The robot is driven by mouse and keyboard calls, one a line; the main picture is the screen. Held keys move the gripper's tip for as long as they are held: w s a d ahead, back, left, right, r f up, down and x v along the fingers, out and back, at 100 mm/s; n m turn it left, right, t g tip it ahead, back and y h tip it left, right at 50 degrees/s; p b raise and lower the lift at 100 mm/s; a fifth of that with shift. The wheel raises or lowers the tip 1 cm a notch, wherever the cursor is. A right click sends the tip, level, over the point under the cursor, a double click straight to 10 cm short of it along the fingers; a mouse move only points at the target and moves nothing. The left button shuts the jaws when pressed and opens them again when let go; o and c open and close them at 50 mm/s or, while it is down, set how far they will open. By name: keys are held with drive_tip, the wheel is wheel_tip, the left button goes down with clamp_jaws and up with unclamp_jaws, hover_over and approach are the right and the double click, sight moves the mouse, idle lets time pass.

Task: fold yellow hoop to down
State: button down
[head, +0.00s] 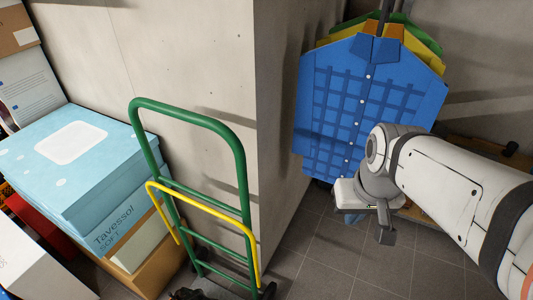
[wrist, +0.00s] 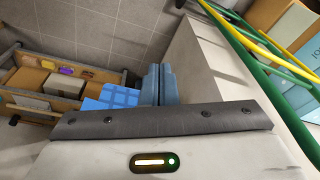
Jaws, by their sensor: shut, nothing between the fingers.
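The yellow hoop (head: 205,205) is a thin bent tube on a green hand truck (head: 191,112) that stands upright by the concrete wall corner. Its crossbar lies across the truck's frame at mid height, and its two sides run downward. My gripper (head: 386,236) is to the right of the truck, well apart from the hoop, with free space between. In the wrist view, the gripper's two fingers (wrist: 159,85) are together with nothing between them. The hoop and the truck's green tubes show at the upper right of that view. The hoop's pivots are not clear.
A concrete pillar (head: 191,50) stands behind the truck. Light blue boxes (head: 75,160) are stacked to its left. Blue, yellow and green shirts (head: 365,95) hang behind my arm. A low wooden shelf (wrist: 40,85) is at left in the wrist view. Grey floor tiles (head: 325,260) are clear.

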drive_tip(key=w+a+f+n+g+y+b, duration=0.4)
drive_tip(key=w+a+f+n+y+b, duration=0.15)
drive_tip(key=w+a+f+n, duration=0.75)
drive_tip(key=s+a+f+m, duration=0.2)
drive_tip(key=s+a+f, duration=0.1)
drive_tip(key=a+f, duration=0.3)
drive_tip(key=shift+a+f+y, duration=0.35)
drive_tip(key=shift+f, duration=0.1)
